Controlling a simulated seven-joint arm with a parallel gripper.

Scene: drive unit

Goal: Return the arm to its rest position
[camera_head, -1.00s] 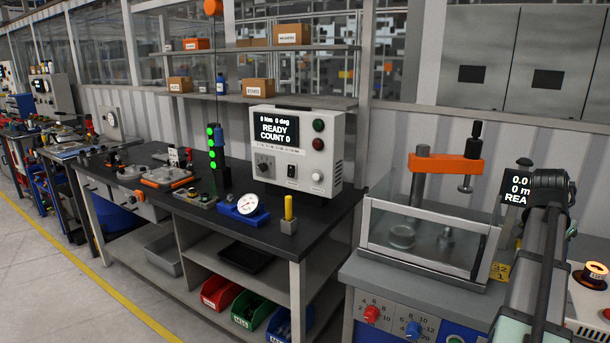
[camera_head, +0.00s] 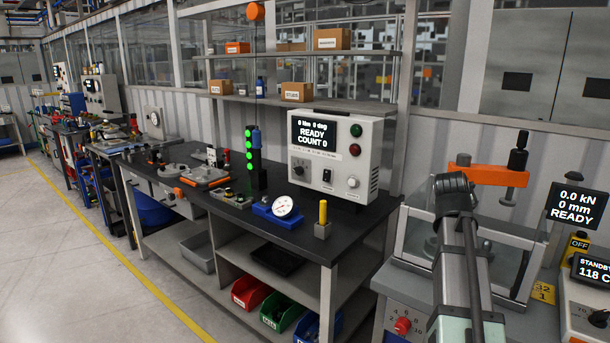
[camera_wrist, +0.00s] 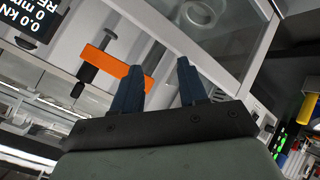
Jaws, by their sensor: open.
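My arm rises from the bottom right of the head view, in front of the clear-guarded press. My gripper's fingers do not show clearly in the head view. In the wrist view my gripper (camera_wrist: 158,82) shows two dark blue fingers standing apart with nothing between them. The press with the orange crossbar (camera_head: 488,175) stands behind my arm, and its crossbar also shows in the wrist view (camera_wrist: 118,68). The clear guard of the press (camera_wrist: 215,50) lies beyond the fingertips. I cannot tell the exact gap between them.
The dark workbench (camera_head: 300,222) left of my arm carries a control box (camera_head: 332,155) reading READY, a dial gauge (camera_head: 283,206) and a yellow pin in a block (camera_head: 323,215). A heater unit (camera_head: 590,290) reading STANDBY stands at the right edge. The floor aisle (camera_head: 90,240) is clear.

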